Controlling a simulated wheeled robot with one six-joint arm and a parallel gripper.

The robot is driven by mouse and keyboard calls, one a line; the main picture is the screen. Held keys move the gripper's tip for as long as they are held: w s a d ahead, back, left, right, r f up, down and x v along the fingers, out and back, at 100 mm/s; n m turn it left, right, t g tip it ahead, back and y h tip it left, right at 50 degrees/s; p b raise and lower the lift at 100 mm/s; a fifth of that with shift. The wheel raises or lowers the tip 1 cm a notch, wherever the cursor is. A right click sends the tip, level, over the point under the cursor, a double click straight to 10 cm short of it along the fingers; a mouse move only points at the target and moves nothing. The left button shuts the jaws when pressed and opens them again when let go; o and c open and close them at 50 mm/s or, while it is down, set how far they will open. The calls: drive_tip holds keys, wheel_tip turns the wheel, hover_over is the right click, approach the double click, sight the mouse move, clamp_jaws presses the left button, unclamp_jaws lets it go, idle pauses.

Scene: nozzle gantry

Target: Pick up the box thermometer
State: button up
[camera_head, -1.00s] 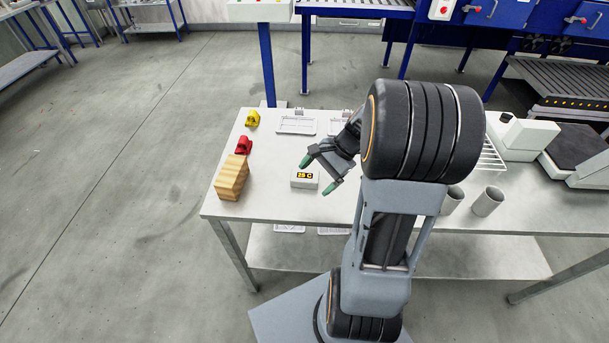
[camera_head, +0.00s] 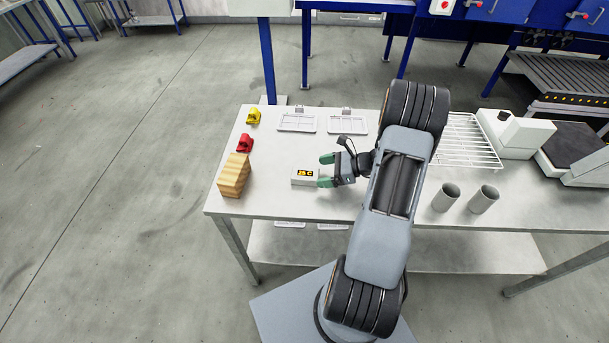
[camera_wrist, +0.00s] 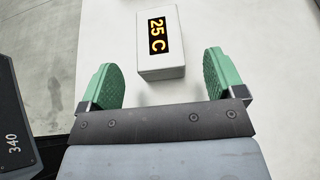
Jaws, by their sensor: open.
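The box thermometer (camera_head: 304,177) is a small white box with a black display reading 25 C in yellow. It lies on the white table near its front left part. In the wrist view the box thermometer (camera_wrist: 160,42) is just beyond the fingertips and roughly centred between them. My gripper (camera_head: 326,171) is open and empty, just to the right of the box, with its green fingers pointing left toward it. In the wrist view my gripper (camera_wrist: 161,70) shows both green pads apart, and neither touches the box.
A wooden block (camera_head: 233,176), a red item (camera_head: 244,143) and a yellow item (camera_head: 254,116) stand left of the box. Two trays (camera_head: 297,123) lie behind. Two grey cups (camera_head: 446,197) and a wire rack (camera_head: 468,140) are to the right. The tabletop in front of the box is clear.

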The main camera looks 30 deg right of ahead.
sight(311, 173)
drive_tip(key=shift+p+x, duration=0.85)
drive_tip(key=shift+x, duration=2.15)
drive_tip(key=shift+f, duration=0.1)
drive_tip(key=c, duration=1.2)
